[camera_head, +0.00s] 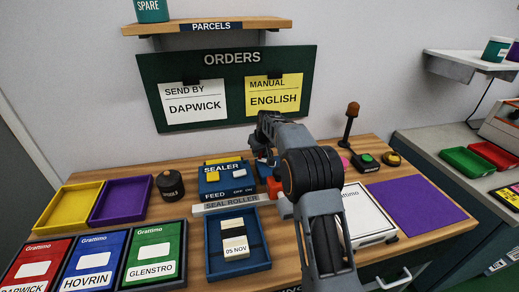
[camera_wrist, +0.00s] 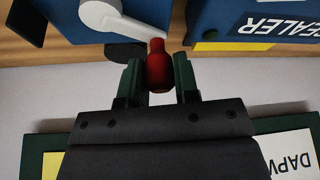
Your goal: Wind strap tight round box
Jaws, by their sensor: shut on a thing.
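In the wrist view my gripper (camera_wrist: 157,80) has its two green fingers on either side of a red knob (camera_wrist: 158,62) and is shut on it. A white crank arm (camera_wrist: 110,18) on a blue housing (camera_wrist: 62,16) lies beside the knob; whether they join is not clear. In the head view my arm hides the fingers and most of this spot, right of the blue sealer (camera_head: 212,190). The sealer also shows in the wrist view (camera_wrist: 235,15). I cannot clearly make out the strap or the box to be strapped.
A seal roller bar (camera_head: 232,203) lies before the sealer, with a blue tray (camera_head: 216,268) in front holding a pale dated item. Yellow (camera_head: 68,207) and purple (camera_head: 119,203) trays and a dark round pot (camera_head: 170,186) stand left.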

